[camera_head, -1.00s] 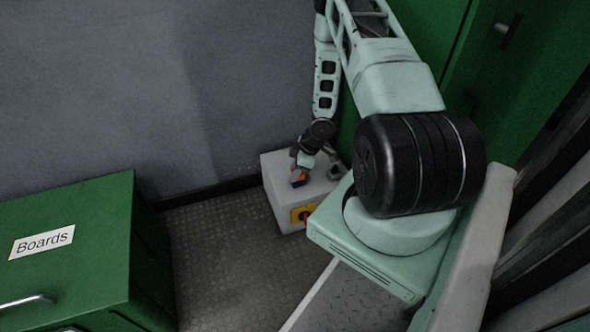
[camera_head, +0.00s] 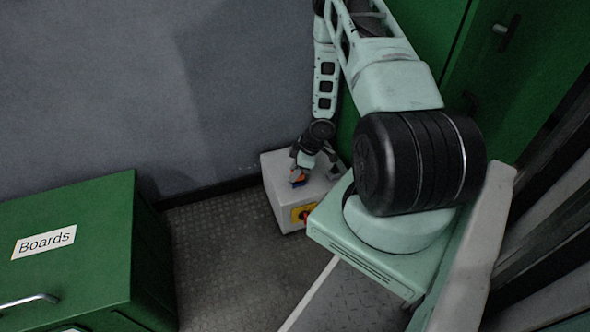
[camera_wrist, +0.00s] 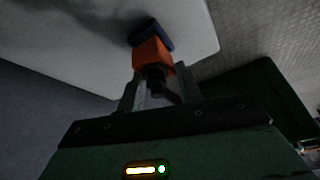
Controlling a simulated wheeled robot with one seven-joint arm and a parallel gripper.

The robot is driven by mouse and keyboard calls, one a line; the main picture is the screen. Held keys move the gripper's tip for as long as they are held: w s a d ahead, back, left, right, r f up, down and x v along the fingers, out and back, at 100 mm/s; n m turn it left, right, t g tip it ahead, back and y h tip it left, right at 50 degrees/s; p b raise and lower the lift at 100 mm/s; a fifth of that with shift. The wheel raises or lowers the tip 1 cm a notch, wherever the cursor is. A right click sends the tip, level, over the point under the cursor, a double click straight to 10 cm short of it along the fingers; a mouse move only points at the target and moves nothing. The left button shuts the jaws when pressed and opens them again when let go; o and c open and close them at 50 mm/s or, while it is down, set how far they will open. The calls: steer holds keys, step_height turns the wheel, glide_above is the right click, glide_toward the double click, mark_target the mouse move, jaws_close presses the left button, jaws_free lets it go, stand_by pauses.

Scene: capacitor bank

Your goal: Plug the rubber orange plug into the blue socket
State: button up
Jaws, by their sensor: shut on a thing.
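The orange plug (camera_wrist: 152,54) is in my gripper (camera_wrist: 157,88). Its black rear part sits between the two fingers, which are shut on it. The blue socket (camera_wrist: 150,32) is on the face of a pale box, directly beyond the plug's front end. Plug and socket appear to touch and be roughly in line. I cannot tell how deep the plug sits. In the head view, my gripper (camera_head: 301,167) is over the top of the box, where the blue socket (camera_head: 298,184) shows small and the plug is mostly hidden by the gripper.
The pale grey box (camera_head: 283,205) stands on the floor by the wall, with a yellow panel and red knob (camera_head: 304,214) on its front. A green cabinet (camera_head: 75,250) labelled "Boards" stands at the left. Patterned floor (camera_head: 225,260) lies free between them. Green doors are at the right.

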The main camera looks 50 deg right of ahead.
steer(key=shift+f, duration=0.5)
steer(key=o, duration=1)
steer(key=p+v, duration=0.8)
steer(key=v, duration=0.9)
steer(key=shift+p, duration=0.3)
steer(key=shift+s+r, duration=0.1)
steer(key=shift+s, duration=0.05)
